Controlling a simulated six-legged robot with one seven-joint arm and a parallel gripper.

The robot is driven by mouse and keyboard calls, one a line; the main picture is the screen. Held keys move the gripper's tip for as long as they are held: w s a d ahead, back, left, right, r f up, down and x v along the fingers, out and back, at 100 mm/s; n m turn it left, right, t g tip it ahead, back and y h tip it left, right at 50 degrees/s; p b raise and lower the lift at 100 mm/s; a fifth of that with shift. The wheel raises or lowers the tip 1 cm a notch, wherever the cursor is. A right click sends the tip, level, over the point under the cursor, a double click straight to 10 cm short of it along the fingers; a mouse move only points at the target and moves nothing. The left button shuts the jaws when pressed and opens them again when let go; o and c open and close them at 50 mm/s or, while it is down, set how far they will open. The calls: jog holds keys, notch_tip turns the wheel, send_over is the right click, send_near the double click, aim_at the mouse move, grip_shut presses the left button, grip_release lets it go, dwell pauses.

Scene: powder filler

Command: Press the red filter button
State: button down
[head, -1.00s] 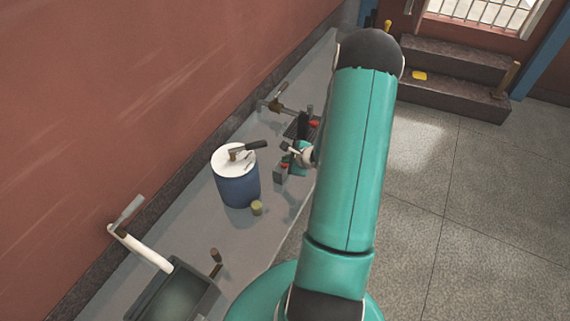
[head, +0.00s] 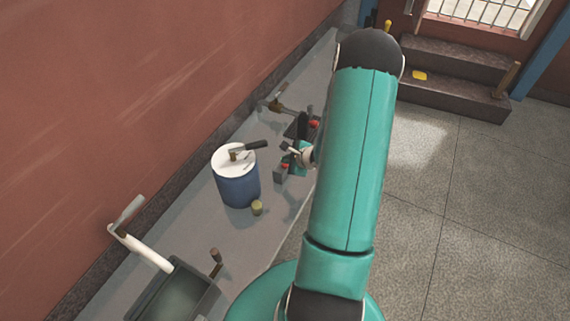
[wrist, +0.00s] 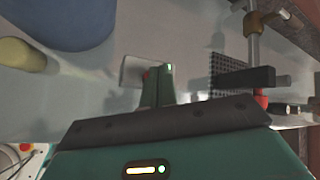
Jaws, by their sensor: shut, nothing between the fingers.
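A small grey box (wrist: 132,69) with a red button (wrist: 147,75) on it stands on the counter. In the head view the box (head: 280,176) and its red part (head: 285,165) show beside the blue drum. My gripper (wrist: 158,78) is shut and empty. Its fingers are right beside the red button in the wrist view and partly cover it; I cannot tell whether they touch it. In the head view my arm hides most of the gripper. A second red part (head: 314,124) sits farther back by a dark stand, and a red part (wrist: 261,98) shows at right in the wrist view.
A blue drum (head: 238,188) with a white lid and a small yellowish cylinder (head: 257,208) stand on the grey counter (head: 215,235). A dark tray (head: 180,295) is in front. A metal post (wrist: 254,48) with a dark bar stands right of my fingers. The wall is at left.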

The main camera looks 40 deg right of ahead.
jog(key=shift+f, duration=0.15)
dwell(0.5)
jog(key=shift+f, duration=0.3)
dwell(0.4)
jog(key=shift+r, duration=0.45)
notch_tip(320, 180, up, 6)
dwell(0.8)
